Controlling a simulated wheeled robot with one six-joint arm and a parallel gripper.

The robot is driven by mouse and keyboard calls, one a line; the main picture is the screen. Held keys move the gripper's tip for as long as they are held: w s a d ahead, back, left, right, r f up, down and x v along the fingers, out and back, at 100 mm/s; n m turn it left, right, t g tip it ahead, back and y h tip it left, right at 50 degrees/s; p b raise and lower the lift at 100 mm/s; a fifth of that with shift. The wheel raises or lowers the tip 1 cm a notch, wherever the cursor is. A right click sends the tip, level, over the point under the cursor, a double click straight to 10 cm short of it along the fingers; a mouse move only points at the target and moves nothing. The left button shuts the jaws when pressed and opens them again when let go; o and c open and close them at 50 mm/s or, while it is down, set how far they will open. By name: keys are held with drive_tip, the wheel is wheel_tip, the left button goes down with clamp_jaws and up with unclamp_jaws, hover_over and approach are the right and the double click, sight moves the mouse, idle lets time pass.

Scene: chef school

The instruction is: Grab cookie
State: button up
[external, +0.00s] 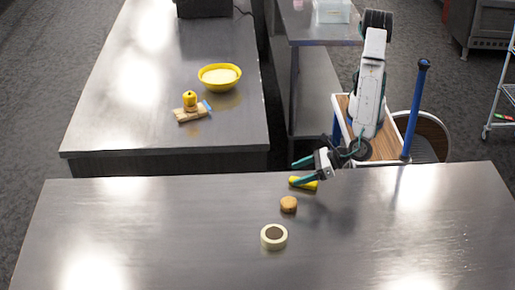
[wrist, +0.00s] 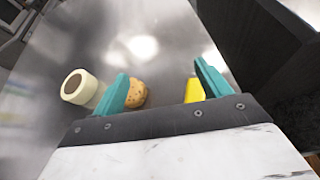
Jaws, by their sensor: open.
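The cookie (external: 288,204) is a small round tan-brown piece on the front metal table. In the wrist view the cookie (wrist: 136,93) shows dark specks and is partly hidden behind the left teal finger. My gripper (external: 303,173) is open, above the table near its far edge, behind the cookie and apart from it. In the wrist view my gripper (wrist: 163,88) has its two teal fingers spread with nothing held between them.
A yellow object (external: 303,183) lies under my gripper; it also shows beside the right finger (wrist: 194,91). A cream tape roll (external: 273,237) sits in front of the cookie. A yellow bowl (external: 219,77) stands on the back table. The front table's right side is clear.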

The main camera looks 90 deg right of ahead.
sight(295, 200)
drive_tip(key=s+a+f+n, duration=0.1)
drive_tip(key=s+a+n+y, duration=0.1)
drive_tip(key=a, duration=0.1)
drive_tip(key=s+a+f, duration=0.1)
drive_tip(key=a, duration=0.1)
drive_tip(key=shift+s+a+f+n+y, duration=0.2)
drive_tip(key=shift+s+f+n+y, duration=0.1)
drive_tip(key=shift+n+y, duration=0.1)
drive_tip(key=shift+w+a+f, duration=0.4)
drive_tip(key=shift+w+f, duration=0.15)
drive_tip(key=shift+w, duration=0.25)
drive_tip(key=x, duration=0.5)
drive_tip(key=shift+w+a, duration=0.2)
drive_tip(key=shift+w, duration=0.05)
drive_tip(key=c, duration=1.1)
